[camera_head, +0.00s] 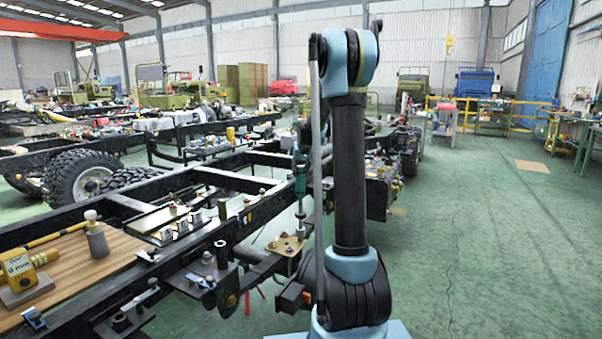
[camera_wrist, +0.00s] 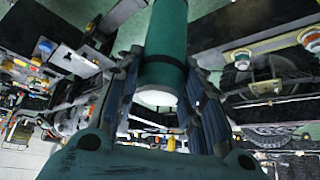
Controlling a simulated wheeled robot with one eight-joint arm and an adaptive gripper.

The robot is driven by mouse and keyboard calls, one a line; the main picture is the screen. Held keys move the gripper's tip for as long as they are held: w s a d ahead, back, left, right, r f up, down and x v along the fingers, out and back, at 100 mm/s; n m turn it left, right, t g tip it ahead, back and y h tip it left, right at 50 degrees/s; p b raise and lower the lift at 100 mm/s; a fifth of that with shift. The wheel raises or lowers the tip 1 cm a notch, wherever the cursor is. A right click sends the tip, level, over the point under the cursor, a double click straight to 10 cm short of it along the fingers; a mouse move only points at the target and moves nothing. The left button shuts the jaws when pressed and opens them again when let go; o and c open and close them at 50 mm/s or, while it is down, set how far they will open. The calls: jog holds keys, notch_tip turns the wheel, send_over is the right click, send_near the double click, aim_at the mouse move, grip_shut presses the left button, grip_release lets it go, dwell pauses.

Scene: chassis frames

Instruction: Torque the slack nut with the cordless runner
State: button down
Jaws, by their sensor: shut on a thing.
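The cordless runner (camera_head: 300,178) is a teal, upright tool with a thin grey shaft pointing down, left of my arm in the head view. Its shaft ends at a tan plate (camera_head: 282,245) with several small nuts or bolt heads, beside the black frame rail; I cannot tell whether it touches one. Which nut is slack does not show. In the wrist view my gripper (camera_wrist: 164,78) has its ribbed fingers on both sides of the runner's green body (camera_wrist: 165,45), shut on it. In the head view my arm hides most of the gripper.
The black chassis frame (camera_head: 130,205) runs along the left. A bracket with upright bolts (camera_head: 212,270) sits nearer me. Green floor (camera_head: 490,230) is open at right.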

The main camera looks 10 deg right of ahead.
aim_at(301, 175)
jog(key=shift+f, duration=1.65)
dwell(3.4)
jog(key=shift+r, duration=0.5)
dwell(0.4)
jog(key=shift+r, duration=1)
jog(key=shift+r, duration=2.55)
